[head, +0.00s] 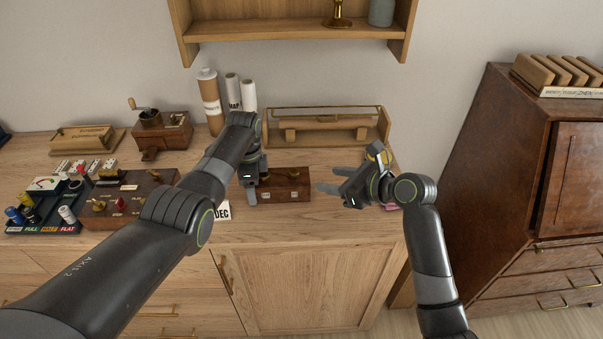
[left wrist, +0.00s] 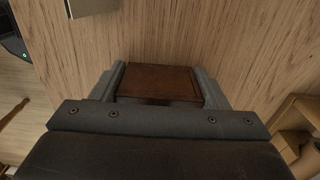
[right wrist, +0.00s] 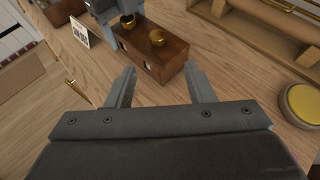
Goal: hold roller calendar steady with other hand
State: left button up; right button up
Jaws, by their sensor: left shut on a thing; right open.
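The roller calendar (head: 288,186) appears to be the small dark wooden box with brass knobs near the table's front. My left gripper (head: 252,192) is shut on its left end; in the left wrist view the brown box (left wrist: 157,82) lies between the two fingers. My right gripper (head: 326,180) is open and empty, just to the right of the box and apart from it. In the right wrist view the box (right wrist: 152,50) shows two brass knobs and lies beyond the open fingers (right wrist: 160,78). The left fingers hide part of the box.
White rolls and a brown tube (head: 210,100) stand at the back. A round yellow-topped tin (right wrist: 300,103) is at right. The table's front edge is close.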

aim_at(297, 173)
jog(key=shift+m+t, duration=0.4)
jog(key=x, duration=1)
jog(key=shift+s+a+f, duration=0.1)
jog(key=shift+a, duration=0.4)
jog(key=shift+c, duration=0.3)
jog(key=c, duration=0.9)
